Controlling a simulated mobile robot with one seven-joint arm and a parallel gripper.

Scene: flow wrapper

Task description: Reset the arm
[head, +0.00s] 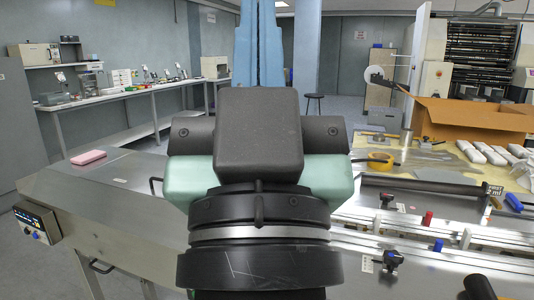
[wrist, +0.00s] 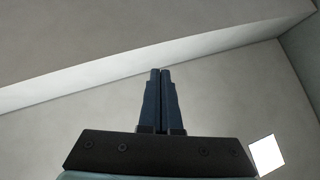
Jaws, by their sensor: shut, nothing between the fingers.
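My gripper (wrist: 160,72) is shut and empty in the wrist view, its two dark fingers pressed side by side. The wrist view behind it shows only plain grey surfaces and a bright white square patch. In the head view my gripper (head: 260,45) points upward in the middle, its blue fingers together above the dark wrist housing. The fingers touch nothing. My arm hides the middle of the machine behind it.
A steel machine surface (head: 110,190) with a pink item (head: 88,157) lies at left. A control box (head: 38,222) juts out at its front.

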